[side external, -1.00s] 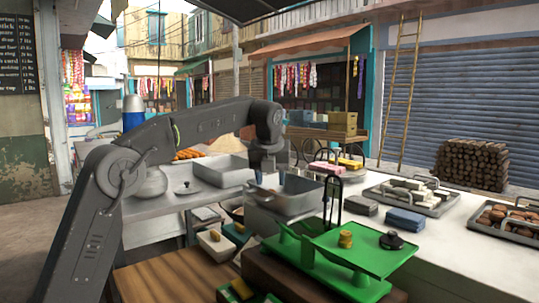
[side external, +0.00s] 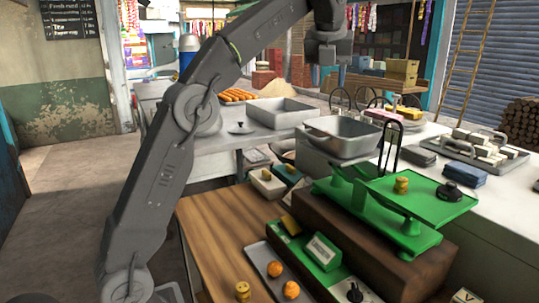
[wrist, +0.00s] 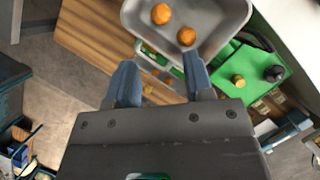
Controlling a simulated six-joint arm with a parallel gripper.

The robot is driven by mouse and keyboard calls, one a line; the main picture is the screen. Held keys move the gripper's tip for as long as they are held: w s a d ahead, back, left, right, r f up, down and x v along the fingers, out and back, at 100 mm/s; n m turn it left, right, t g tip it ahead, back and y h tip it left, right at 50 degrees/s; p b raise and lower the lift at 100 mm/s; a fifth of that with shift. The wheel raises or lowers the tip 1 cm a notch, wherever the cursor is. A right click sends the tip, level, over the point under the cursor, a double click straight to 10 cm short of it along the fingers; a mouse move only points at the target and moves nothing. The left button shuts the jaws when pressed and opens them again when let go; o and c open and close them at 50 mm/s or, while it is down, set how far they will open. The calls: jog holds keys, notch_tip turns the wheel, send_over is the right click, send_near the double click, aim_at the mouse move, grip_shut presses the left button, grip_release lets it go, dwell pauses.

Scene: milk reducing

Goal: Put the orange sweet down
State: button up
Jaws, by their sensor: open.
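My gripper (side external: 328,50) is open and raised above the grey metal pan (side external: 343,135). In the wrist view its two blue-grey fingers (wrist: 160,80) stand apart with nothing between them. The wrist view shows two round orange sweets, one (wrist: 160,13) and another (wrist: 186,36), lying apart inside a grey pan (wrist: 231,20), beyond the fingertips. The near wall hides the pan's inside in the side view. Two more orange balls, one (side external: 275,268) and another (side external: 291,290), show at the small tray (side external: 256,252) on the wooden bench.
A green balance scale (side external: 335,192) with a brass weight (side external: 401,185) and a black weight (side external: 452,191) stands in front of the pan. A wooden bench (side external: 215,215) lies at lower left. A tray of long orange pieces (side external: 238,95) is behind. Thin upright black frames flank the pan.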

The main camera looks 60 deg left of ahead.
jog(key=s+d+f+n+t+h, duration=0.1)
jog(key=s+d+f+n, duration=0.2)
jog(key=s+n, duration=0.35)
jog(key=s+d+f+n+t, duration=0.1)
jog(key=s+d+f+n, duration=0.25)
jog(key=s+n, duration=0.3)
jog(key=s+d+f+n+h, duration=0.1)
jog(key=s+d+f+n, duration=0.1)
jog(key=s+f+n, duration=0.5)
jog(key=s+d+f+n+h, duration=0.1)
jog(key=s+d+f+n, duration=0.1)
jog(key=s+f+n, duration=0.4)
notch_tip(320, 180, down, 4)
jog(key=shift+s+d+r+n, duration=0.1)
jog(key=shift+s+d+n, duration=0.15)
jog(key=shift+s+n, duration=0.15)
jog(key=shift+o, duration=0.4)
jog(key=shift+w, duration=0.1)
dwell(1.5)
